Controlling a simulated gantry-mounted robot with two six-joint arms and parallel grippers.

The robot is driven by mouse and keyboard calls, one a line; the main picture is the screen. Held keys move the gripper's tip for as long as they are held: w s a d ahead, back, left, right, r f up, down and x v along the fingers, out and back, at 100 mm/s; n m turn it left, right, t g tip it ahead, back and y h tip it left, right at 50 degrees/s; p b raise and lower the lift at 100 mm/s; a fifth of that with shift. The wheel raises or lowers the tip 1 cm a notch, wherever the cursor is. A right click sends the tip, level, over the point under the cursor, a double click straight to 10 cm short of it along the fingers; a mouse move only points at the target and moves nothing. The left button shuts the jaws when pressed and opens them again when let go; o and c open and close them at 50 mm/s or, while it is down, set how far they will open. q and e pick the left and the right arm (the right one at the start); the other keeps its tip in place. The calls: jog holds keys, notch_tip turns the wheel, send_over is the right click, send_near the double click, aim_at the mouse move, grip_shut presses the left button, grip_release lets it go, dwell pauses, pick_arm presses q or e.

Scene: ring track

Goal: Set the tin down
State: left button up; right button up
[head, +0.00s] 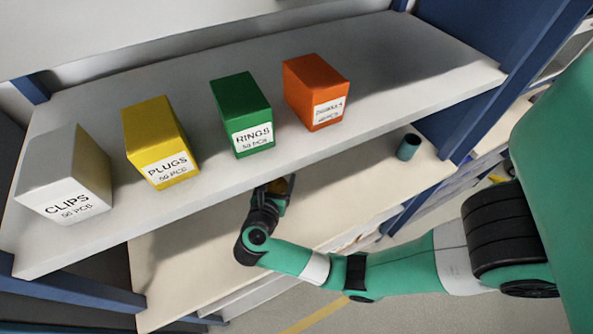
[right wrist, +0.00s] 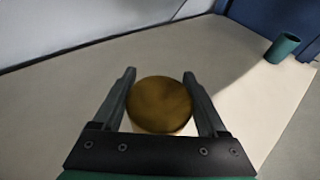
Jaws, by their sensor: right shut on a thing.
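The tin is a round, brownish-gold thing (right wrist: 160,104) seen from above in the right wrist view, between the two fingers of my right gripper (right wrist: 161,98). The fingers are shut on its sides. In the head view, a small yellowish part of the tin (head: 279,186) shows at the end of my right gripper (head: 274,190), just below the front edge of the upper shelf. The tin is over the lower shelf (head: 350,192); I cannot tell whether it touches the surface. My left gripper is not in view.
A teal cup (head: 408,147) stands on the lower shelf at the right; it also shows in the right wrist view (right wrist: 282,47). The upper shelf (head: 400,65) overhangs and holds a white box (head: 65,172), a yellow box (head: 157,138), a green box (head: 241,112) and an orange box (head: 316,90).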

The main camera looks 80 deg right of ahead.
jog(key=f, duration=0.2)
jog(key=f+b, duration=0.1)
jog(key=f, duration=0.2)
jog(key=shift+a, duration=0.2)
jog(key=shift+f+b, duration=0.2)
jog(key=shift+b, duration=0.2)
jog(key=o, duration=1.5)
jog(key=shift+r, duration=0.1)
jog(key=shift+r, duration=0.1)
jog(key=shift+a+r+p, duration=0.15)
jog(key=shift+p, duration=0.2)
jog(key=v, duration=1.1)
jog(key=shift+a+r, duration=0.1)
jog(key=shift+a, duration=0.2)
